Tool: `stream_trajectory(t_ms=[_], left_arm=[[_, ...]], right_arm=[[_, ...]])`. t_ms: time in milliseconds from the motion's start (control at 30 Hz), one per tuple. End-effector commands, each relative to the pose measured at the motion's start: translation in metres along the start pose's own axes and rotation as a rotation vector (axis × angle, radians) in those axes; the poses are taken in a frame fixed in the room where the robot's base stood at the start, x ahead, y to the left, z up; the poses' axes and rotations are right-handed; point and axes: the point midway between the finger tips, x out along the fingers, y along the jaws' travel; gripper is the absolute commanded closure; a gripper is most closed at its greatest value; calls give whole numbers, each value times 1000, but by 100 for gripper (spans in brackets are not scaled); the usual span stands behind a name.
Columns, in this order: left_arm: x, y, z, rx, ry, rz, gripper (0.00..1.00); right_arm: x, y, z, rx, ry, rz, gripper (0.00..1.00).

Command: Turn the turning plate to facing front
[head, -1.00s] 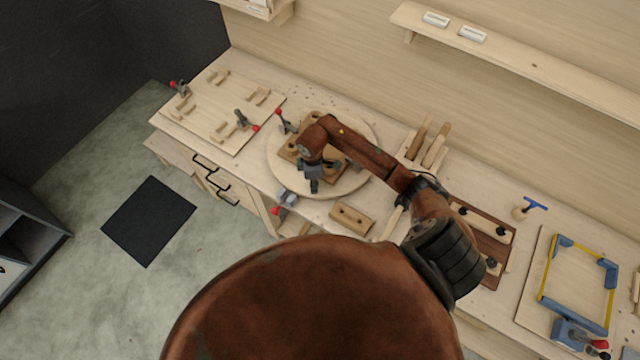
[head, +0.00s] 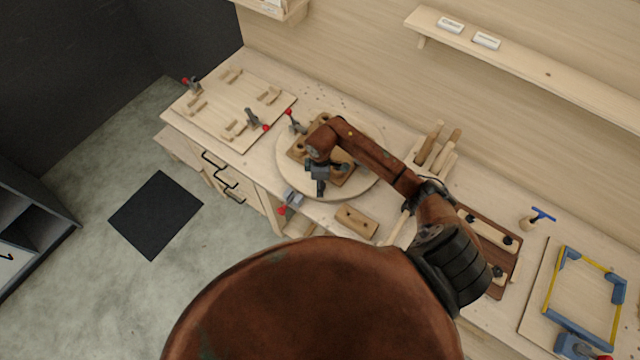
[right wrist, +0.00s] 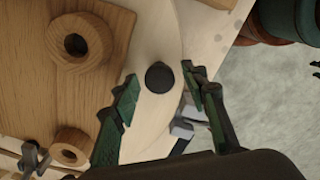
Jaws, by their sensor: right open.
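The turning plate (head: 290,174) is a round light-wood disc on the workbench. A square brown wood fixture (head: 297,151) with round wooden rings (right wrist: 82,42) sits on it. My right gripper (head: 320,187) is over the near edge of the plate, and my right arm hides part of the disc. In the right wrist view, my right gripper (right wrist: 160,74) is open, with its two green fingers on either side of a round black knob (right wrist: 159,77) near the plate's rim. I cannot tell whether the fingers touch the knob. My left gripper is not in view.
A red-tipped toggle clamp (head: 291,198) is at the bench edge close to my right gripper. A small wood block (head: 356,221) lies to its right. A jig board (head: 220,118) with clamps is to the left, and wooden-handled tools (head: 437,150) are to the right.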

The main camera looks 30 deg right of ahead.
Motion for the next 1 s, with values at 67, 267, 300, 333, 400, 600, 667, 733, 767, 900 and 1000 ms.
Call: stream_trajectory(t_ms=[67, 267, 300, 333, 400, 600, 667, 733, 767, 900, 1000], left_arm=[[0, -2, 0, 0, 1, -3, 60], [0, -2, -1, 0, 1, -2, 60], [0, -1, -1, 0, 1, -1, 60], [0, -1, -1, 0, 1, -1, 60], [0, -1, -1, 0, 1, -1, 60], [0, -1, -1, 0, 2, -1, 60], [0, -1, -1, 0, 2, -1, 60], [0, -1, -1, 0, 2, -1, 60], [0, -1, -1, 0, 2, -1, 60], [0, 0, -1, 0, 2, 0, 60], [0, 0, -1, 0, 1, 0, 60]], right_arm=[[-1, 0, 0, 0, -1, 0, 59], [-22, 1, 0, -1, 0, 4, 59], [-30, 2, 1, -1, -1, 4, 59], [-36, 2, 0, -2, 1, 5, 59], [-51, 2, 1, -1, 0, 5, 59], [-91, 1, 1, 0, 2, 4, 59], [-100, 1, 1, -1, 1, 4, 59], [-109, 1, 1, 0, 2, 2, 59], [-112, 1, 1, 1, 1, 2, 59], [-119, 0, 1, 1, 1, 1, 59], [-121, 0, 1, 0, 2, 0, 59]])
